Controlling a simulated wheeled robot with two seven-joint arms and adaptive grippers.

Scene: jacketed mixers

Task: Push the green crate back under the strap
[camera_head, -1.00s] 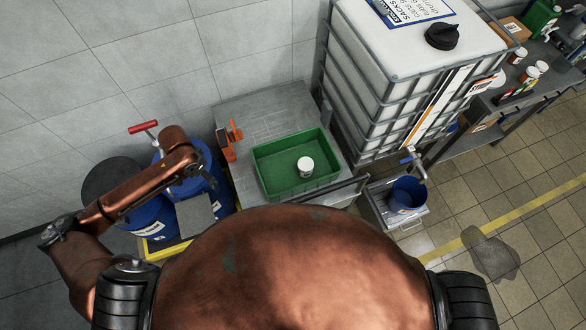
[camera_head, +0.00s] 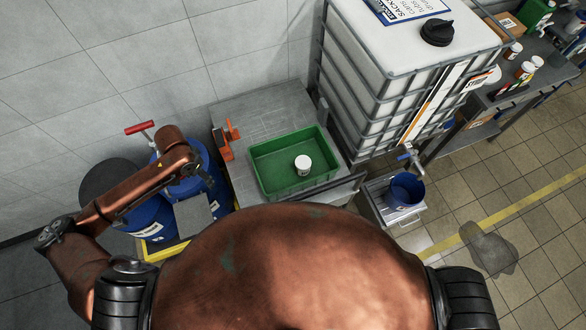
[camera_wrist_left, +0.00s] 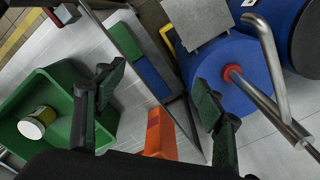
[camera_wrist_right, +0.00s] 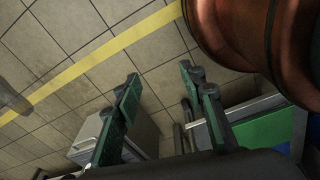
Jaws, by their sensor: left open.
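The green crate (camera_head: 262,181) sits on a grey metal bench top, open side up, with a white jar (camera_head: 303,165) inside. In the left wrist view the crate (camera_wrist_left: 50,80) is at the left, partly behind a finger. My left gripper (camera_wrist_left: 155,98) is open and empty; its fingers appear over the crate's side and a blue drum. In the head view it is hard to make out at the arm's end, left of the crate. My right gripper (camera_wrist_right: 160,95) is open and empty above the floor, outside the head view. I cannot make out a strap clearly.
An orange fixture (camera_head: 227,140) stands on the bench left of the crate. Blue drums (camera_head: 150,215) stand left of the bench. A caged white tank (camera_head: 375,80) is close on the right, with a blue bucket (camera_head: 406,190) below its tap. Bare bench lies behind the crate.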

